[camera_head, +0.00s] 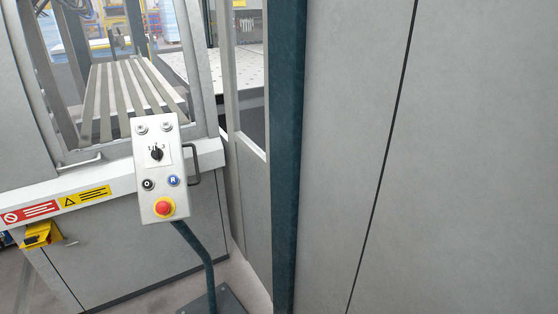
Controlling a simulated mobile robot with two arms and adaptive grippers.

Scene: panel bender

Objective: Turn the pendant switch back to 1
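The pendant (143,193) is a light grey control box on a dark bent stand, left of the middle in the head view. Its black rotary switch (157,154) sits in the upper half on a white plate with small number marks. The switch's pointer looks close to upright, but its exact position is too small to tell. Below it are a black button (148,184), a blue button (173,181) and a red emergency stop (164,208) on yellow. Neither of my grippers shows.
A dark teal post (286,150) and a large grey panel (450,160) fill the right side. Behind the pendant is a grey machine front (130,255) with warning labels and a yellow box (42,236). The stand's dark base plate (228,302) rests on the floor.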

